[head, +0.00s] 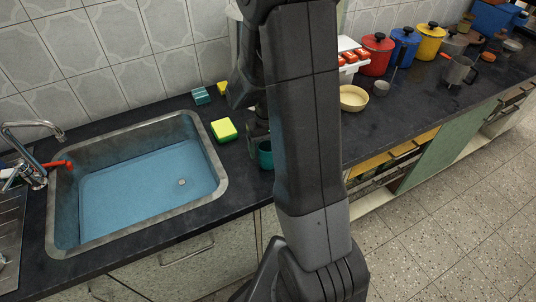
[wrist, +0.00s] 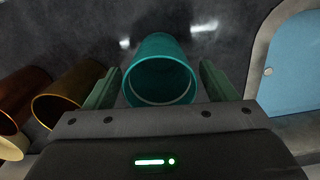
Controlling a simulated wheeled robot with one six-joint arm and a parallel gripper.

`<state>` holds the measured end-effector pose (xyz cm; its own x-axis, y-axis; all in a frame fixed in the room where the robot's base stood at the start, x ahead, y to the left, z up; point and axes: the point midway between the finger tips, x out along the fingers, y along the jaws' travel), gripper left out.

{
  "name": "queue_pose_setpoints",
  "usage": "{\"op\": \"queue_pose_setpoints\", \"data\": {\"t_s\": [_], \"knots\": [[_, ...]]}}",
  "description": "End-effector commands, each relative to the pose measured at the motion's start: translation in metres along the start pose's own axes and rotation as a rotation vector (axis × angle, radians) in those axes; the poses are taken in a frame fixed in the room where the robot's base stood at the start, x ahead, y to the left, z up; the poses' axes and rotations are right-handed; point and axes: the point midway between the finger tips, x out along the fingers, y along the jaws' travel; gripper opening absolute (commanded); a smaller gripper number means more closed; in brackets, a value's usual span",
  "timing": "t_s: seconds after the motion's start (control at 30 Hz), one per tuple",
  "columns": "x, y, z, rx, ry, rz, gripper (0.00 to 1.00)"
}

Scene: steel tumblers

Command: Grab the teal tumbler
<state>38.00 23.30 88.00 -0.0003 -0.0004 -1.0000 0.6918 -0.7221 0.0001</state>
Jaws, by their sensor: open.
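The teal tumbler (wrist: 160,62) stands between the two fingers of my gripper (wrist: 159,70) in the wrist view, its open mouth facing the camera. The fingers are open, one on each side, with a narrow gap showing between each finger and the tumbler. In the head view, part of the teal tumbler (head: 265,155) shows on the dark counter just right of the sink; my arm hides the rest of it and much of the gripper.
A gold tumbler (wrist: 68,95) and a brown-red tumbler (wrist: 20,98) are left of my gripper in the wrist view. The blue-bottomed sink (head: 140,190) lies to the left in the head view. A yellow-green sponge (head: 223,130) sits between sink and arm. Pots (head: 376,55) stand along the wall.

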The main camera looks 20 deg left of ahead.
Motion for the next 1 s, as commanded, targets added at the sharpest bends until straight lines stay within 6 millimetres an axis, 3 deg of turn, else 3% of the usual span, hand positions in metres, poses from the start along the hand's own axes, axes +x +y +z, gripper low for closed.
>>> {"op": "queue_pose_setpoints", "data": {"t_s": [0.07,0.3,0.33,0.67,1.0], "knots": [[0.0,0.0,0.0,0.0,0.0,0.0,0.78],[0.0,0.0,0.0,0.0,0.0,0.0,0.31],[0.0,0.0,0.0,0.0,0.0,0.0,0.29],[-0.007,0.0,-0.001,0.0,0.004,0.0,0.29],[-0.065,0.0,-0.002,0.0,0.007,0.0,0.29]]}}
